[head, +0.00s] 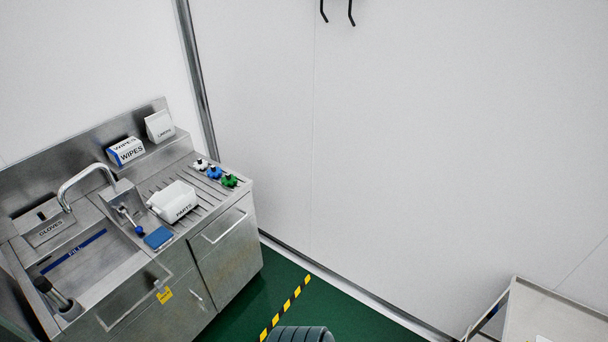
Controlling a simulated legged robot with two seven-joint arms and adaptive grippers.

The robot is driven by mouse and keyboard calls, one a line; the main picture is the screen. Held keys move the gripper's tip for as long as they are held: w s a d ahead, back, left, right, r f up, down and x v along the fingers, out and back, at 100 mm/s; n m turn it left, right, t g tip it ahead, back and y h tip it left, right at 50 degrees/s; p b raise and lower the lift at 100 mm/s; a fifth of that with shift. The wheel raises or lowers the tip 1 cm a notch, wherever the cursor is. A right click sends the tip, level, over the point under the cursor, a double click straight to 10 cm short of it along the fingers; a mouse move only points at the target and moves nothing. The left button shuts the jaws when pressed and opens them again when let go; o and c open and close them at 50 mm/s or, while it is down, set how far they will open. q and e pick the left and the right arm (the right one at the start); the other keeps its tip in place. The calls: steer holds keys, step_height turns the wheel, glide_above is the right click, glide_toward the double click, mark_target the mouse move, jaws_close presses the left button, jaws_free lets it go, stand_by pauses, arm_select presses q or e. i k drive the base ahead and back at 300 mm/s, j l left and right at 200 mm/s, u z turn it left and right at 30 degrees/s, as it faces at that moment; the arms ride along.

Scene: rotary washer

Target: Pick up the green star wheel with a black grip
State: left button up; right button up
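The green star wheel (229,181) with a dark grip sits on the ribbed steel drainboard, near its right end. A blue star wheel (214,173) and a white star wheel (200,165) stand in a row behind it, up and to the left. All of them are small in the picture, so fine detail of the grips is hard to make out. Neither of my grippers shows in the head view.
The steel sink unit (228,255) stands left. A white PARTS tub (174,201), blue sponge (158,238), faucet (84,180) and WIPES box (126,151) are on it. A pale cart (550,318) is at lower right. Green floor (350,318) shows between, with a yellow-black stripe (287,307).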

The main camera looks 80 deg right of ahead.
mark_target(229, 180)
steer(key=z, duration=2.15)
steer(key=i+l+u, duration=0.1)
steer(key=i+l, duration=0.15)
steer(key=i+l+u, duration=0.1)
steer(key=i+l, duration=0.15)
steer(key=i, duration=0.25)
